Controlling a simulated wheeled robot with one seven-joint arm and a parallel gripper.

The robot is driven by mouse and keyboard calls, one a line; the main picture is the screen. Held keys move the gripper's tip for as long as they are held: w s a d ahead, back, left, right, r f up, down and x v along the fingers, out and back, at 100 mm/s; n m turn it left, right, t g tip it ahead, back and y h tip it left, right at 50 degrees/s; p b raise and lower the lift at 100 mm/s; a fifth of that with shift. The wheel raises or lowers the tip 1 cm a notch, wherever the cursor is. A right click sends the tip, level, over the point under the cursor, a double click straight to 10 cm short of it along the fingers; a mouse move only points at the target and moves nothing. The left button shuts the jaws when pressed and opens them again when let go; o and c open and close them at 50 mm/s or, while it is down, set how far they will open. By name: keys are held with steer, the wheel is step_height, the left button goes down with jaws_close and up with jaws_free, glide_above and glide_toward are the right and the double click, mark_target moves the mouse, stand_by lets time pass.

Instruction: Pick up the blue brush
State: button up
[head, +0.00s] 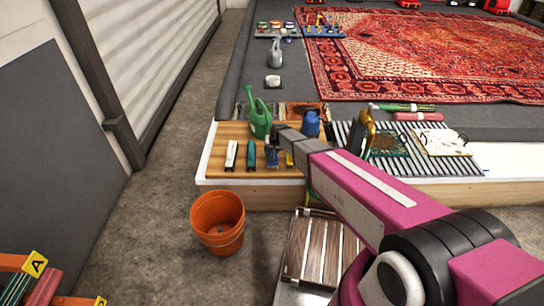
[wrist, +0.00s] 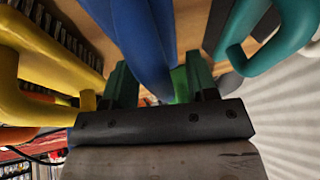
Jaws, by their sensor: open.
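The blue brush (head: 271,157) lies on the wooden board near the front edge of the platform, between a teal brush (head: 251,156) and a yellow brush (head: 289,159). My gripper is over its far end in the head view, where my arm hides part of it. In the wrist view my gripper (wrist: 160,82) is open, and the blue brush (wrist: 140,30) runs down between its two fingers. I cannot tell whether either finger touches it. The yellow brush (wrist: 45,60) is close on the left and the teal brush (wrist: 285,30) close on the right.
A white brush (head: 231,155) lies left of the teal one. A green watering can (head: 260,118) and a blue container (head: 311,124) stand behind the brushes. An orange bucket (head: 217,222) and a slatted wooden crate (head: 312,248) are on the floor in front.

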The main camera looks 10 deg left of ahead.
jaws_close()
steer(key=shift+r, duration=0.15)
step_height(320, 180, up, 10)
steer(key=shift+f, duration=0.1)
stand_by(0.4)
steer(key=c, duration=0.9)
jaws_free()
